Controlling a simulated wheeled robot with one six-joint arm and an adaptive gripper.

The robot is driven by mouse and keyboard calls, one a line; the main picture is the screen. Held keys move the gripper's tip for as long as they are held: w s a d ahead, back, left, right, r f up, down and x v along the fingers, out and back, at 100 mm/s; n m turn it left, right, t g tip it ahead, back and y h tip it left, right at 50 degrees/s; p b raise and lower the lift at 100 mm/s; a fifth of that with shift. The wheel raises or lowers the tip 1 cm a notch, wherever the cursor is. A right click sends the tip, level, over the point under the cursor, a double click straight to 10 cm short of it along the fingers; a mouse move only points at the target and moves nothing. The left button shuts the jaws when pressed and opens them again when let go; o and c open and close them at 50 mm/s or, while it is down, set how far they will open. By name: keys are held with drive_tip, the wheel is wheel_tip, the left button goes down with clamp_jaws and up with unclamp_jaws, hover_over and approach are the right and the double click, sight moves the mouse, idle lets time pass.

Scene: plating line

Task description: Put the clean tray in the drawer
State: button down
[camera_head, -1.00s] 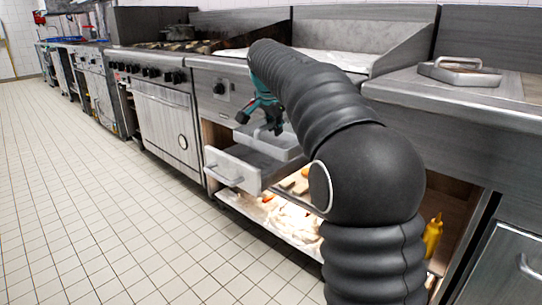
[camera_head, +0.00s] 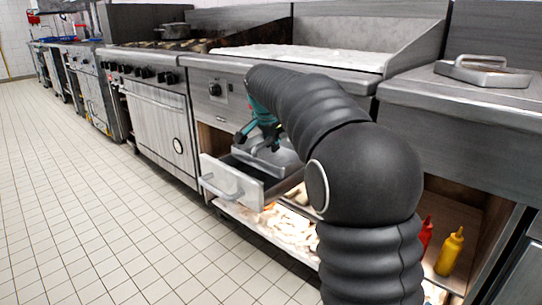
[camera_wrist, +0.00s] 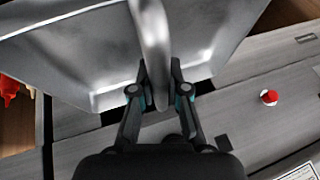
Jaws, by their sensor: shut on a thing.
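The tray is light grey metal with a raised bar handle. In the head view the tray (camera_head: 283,157) is at the right part of the open drawer (camera_head: 226,181), partly behind my arm. In the wrist view the tray (camera_wrist: 75,60) fills the upper left and middle. My gripper (camera_wrist: 160,92) is shut on its handle; in the head view my gripper (camera_head: 262,142) is above the drawer. The drawer is pulled out below the griddle, with its dark inside partly showing. I cannot tell whether the tray touches the drawer bottom.
A similar handled metal piece (camera_head: 482,72) lies on the right counter. A lit shelf with food (camera_head: 285,225) is below the drawer. A red bottle (camera_head: 426,233) and a yellow bottle (camera_head: 449,252) stand in the lower right bay. The tiled floor (camera_head: 90,200) at left is clear.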

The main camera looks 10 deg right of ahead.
sight(272, 156)
drive_tip(key=shift+f+b, duration=0.3)
drive_tip(key=shift+f, duration=1.3)
drive_tip(key=shift+a+f, duration=0.1)
drive_tip(key=shift+f, duration=0.05)
drive_tip(key=c, duration=1.2)
unclamp_jaws()
drive_tip(key=p+v, duration=0.2)
drive_tip(key=v, duration=0.9)
drive_tip(key=s+n, duration=0.2)
drive_tip(key=s, duration=0.6)
drive_tip(key=s+f+n, duration=0.3)
drive_tip(key=s+f, duration=0.2)
drive_tip(key=s, duration=0.4)
drive_tip(key=s+d+f+n+y, duration=0.1)
drive_tip(key=s+f+n, duration=0.2)
drive_tip(key=s, duration=0.6)
drive_tip(key=s+f+n+y, duration=0.1)
drive_tip(key=s+f+n, duration=0.2)
drive_tip(key=s+f, duration=0.4)
drive_tip(key=shift+s+d+f+n, duration=0.1)
drive_tip(key=shift+s+n, duration=0.05)
drive_tip(key=shift+s, duration=0.6)
drive_tip(key=shift+s+d+f+n, duration=0.1)
drive_tip(key=shift+s+d+n, duration=0.05)
drive_tip(key=shift+s, duration=0.65)
